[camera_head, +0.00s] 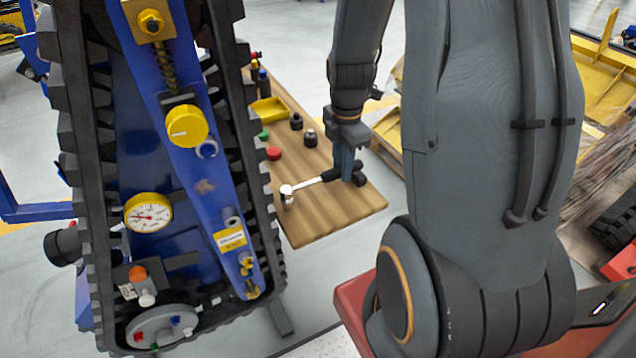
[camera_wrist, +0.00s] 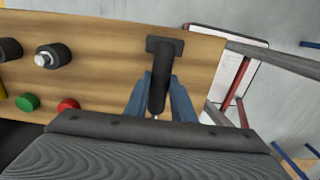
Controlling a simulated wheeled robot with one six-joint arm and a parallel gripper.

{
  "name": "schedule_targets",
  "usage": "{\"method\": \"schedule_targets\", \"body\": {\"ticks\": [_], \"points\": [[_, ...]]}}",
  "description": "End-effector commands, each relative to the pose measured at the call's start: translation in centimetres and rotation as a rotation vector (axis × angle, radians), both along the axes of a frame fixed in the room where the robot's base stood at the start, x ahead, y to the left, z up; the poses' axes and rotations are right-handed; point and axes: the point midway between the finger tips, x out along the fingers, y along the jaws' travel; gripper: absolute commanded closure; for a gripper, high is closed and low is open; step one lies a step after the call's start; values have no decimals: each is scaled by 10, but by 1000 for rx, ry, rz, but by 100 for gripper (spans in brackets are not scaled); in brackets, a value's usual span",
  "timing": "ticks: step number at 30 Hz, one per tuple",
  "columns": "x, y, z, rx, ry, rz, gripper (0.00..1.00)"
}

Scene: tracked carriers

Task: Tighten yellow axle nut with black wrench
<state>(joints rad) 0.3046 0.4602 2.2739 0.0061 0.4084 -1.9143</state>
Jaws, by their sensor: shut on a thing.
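My gripper (camera_head: 346,178) is shut on the black handle of a wrench (camera_head: 311,182) over the wooden table's near right part. The wrench has a bright metal shaft pointing left, with a socket head (camera_head: 287,194) at its end. In the wrist view the black handle (camera_wrist: 160,88) of the wrench stands between my blue-grey fingers, with a wide black end beyond them. Smaller yellow fittings (camera_head: 247,263) sit low on the same frame. I cannot tell which is the axle nut.
The tracked carrier (camera_head: 180,80) stands left of the wooden table (camera_head: 340,208). It bears a yellow knob (camera_head: 187,126) and a dial gauge (camera_head: 148,213). Black sockets (camera_head: 310,138), a red cap (camera_head: 274,153) and a yellow tray (camera_head: 268,110) are on the table. Yellow machinery stands at right.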

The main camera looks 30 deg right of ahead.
Motion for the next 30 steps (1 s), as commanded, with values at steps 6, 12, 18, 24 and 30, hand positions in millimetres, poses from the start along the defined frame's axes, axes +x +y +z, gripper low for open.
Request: {"method": "schedule_targets", "body": {"ticks": [6, 12, 18, 24, 30], "points": [[-1, 0, 19, 0, 0, 0, 100], [-1, 0, 33, 0, 0, 0, 100], [0, 0, 48, 0, -1, 0, 100], [0, 0, 60, 0, -1, 0, 100], [0, 0, 60, 0, 0, 0, 100]]}}
